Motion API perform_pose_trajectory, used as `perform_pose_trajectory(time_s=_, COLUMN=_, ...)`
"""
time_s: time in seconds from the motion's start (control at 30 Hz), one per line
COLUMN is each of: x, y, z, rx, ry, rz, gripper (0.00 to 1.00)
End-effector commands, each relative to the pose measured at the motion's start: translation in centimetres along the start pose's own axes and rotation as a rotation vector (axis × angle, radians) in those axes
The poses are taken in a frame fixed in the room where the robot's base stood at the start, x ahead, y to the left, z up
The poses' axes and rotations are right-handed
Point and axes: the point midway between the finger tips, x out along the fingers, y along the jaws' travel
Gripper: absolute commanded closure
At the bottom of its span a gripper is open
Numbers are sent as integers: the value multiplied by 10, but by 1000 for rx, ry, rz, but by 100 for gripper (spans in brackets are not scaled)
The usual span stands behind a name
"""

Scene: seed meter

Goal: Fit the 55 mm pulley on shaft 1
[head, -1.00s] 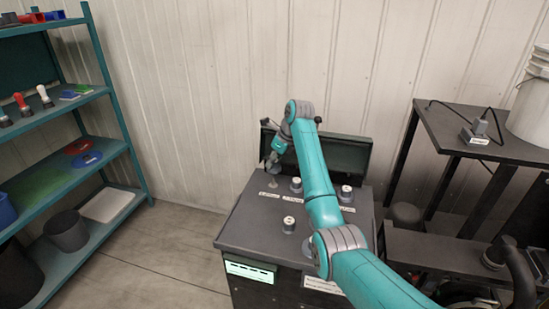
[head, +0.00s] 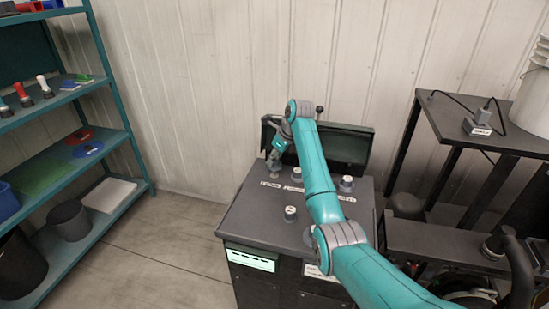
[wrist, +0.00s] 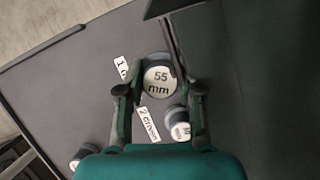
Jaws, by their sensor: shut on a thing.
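The 55 mm pulley (wrist: 160,80), with a white face marked "55 mm", sits between the fingertips of my gripper (wrist: 158,90) in the wrist view. My gripper is shut on it. In the head view, my gripper (head: 274,160) is low over the back left of the dark machine top (head: 245,222). A label starting with "1" (wrist: 121,68) lies just left of the pulley. Shaft 1 itself is hidden, so I cannot tell whether the pulley is around it or above it.
Other white-faced pulleys stand close by on the top, one (wrist: 180,131) near the right finger and one (head: 290,213) nearer the front. The raised dark lid (head: 345,148) stands behind. Shelving (head: 120,135) is at left, a dark table (head: 455,115) at right.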

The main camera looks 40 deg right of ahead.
Motion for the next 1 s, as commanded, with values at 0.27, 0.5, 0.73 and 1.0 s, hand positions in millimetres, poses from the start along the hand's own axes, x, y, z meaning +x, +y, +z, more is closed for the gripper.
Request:
perform_pose_trajectory(time_s=0.27, x=0, y=0, z=0, rx=0, ry=0, rz=0, gripper=100)
perform_pose_trajectory(time_s=0.5, x=0, y=0, z=0, rx=0, ry=0, rz=0, gripper=100)
perform_pose_trajectory(time_s=0.73, x=2, y=0, z=-1, rx=0, ry=0, rz=0, gripper=100)
perform_pose_trajectory(time_s=1.0, x=6, y=0, z=-2, rx=0, ry=0, rz=0, gripper=100)
